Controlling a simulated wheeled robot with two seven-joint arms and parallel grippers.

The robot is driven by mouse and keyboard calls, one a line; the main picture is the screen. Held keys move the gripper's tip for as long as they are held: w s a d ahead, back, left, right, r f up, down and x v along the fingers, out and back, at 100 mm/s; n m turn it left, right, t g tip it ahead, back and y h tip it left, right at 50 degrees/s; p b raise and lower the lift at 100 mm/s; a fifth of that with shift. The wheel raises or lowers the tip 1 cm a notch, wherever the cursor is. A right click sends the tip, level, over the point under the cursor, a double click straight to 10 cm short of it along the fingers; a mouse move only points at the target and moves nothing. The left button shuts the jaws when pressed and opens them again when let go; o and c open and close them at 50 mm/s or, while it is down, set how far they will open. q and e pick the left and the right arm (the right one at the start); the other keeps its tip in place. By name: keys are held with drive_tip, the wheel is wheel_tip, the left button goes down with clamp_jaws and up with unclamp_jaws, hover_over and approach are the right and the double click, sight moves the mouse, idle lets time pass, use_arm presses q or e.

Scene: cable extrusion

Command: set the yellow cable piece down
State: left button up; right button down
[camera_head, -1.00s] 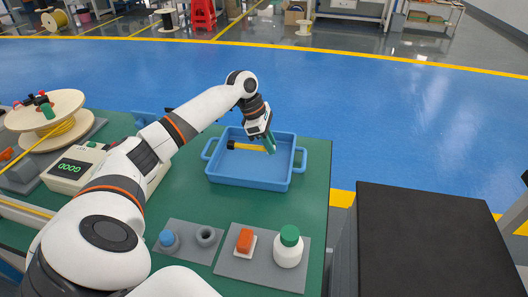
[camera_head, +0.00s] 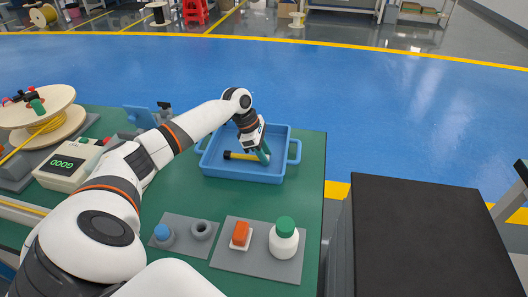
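The yellow cable piece (camera_head: 243,157) has a black end at its left and shows inside the blue tray (camera_head: 243,178), low near the tray floor. I cannot tell for sure whether it touches the floor. My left gripper (camera_head: 263,156), with green fingers, reaches down into the tray and is shut on the right part of the cable piece. The fingers hide that end of it. My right gripper is not in view.
The tray stands on the green table (camera_head: 311,215) near its right edge. In front are grey plates with a blue knob (camera_head: 162,232), an orange button (camera_head: 240,233) and a green-capped white bottle (camera_head: 284,240). A tester (camera_head: 68,165) and cable spool (camera_head: 40,105) stand at left.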

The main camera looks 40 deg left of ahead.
use_arm(q)
drive_tip(key=shift+o, duration=0.6)
drive_tip(key=shift+r, duration=0.15)
drive_tip(key=v, duration=1.2)
drive_tip(key=shift+p, duration=0.35)
